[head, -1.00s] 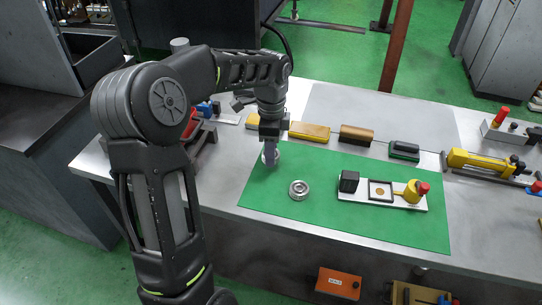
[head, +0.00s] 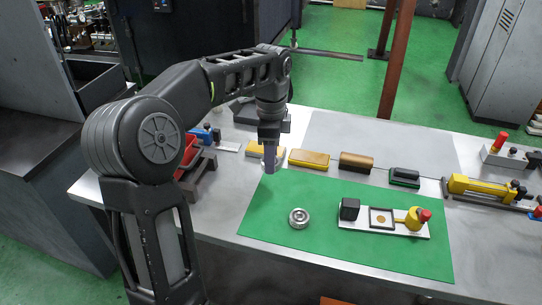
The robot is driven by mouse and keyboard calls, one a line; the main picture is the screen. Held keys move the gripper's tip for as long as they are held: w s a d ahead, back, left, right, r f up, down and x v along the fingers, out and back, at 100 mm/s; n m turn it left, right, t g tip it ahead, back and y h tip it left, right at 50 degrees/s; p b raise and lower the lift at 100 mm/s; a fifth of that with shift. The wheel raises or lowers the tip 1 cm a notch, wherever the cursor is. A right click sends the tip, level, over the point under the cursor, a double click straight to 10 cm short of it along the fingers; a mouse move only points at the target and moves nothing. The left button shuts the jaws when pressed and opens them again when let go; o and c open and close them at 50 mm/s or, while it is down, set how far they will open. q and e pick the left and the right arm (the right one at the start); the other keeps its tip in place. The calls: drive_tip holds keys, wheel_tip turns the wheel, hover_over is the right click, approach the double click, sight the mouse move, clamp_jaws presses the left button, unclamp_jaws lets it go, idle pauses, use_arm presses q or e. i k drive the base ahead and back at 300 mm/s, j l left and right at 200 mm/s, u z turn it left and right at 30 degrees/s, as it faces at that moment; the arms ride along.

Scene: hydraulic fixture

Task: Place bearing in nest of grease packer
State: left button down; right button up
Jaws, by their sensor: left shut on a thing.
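My left gripper (head: 270,168) points down above the back left of the green mat (head: 268,222). It is shut on a small pale metal part, which appears to be the bearing (head: 263,164); the fingers hide most of it. A round silver ring-shaped piece with a recessed centre (head: 299,217) sits on the mat, in front and to the right of the gripper and apart from it. I cannot tell for sure whether it is the grease packer with its nest. My right gripper is out of view.
A white plate (head: 384,230) with a black block (head: 349,209), a square frame and a yellow, red-topped knob (head: 417,219) lies on the mat's right. Behind the mat stand a yellow block (head: 309,158), a brown-topped block (head: 356,162) and a green-black block (head: 404,177).

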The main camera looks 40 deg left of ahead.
sight(382, 218)
drive_tip(key=k, duration=1)
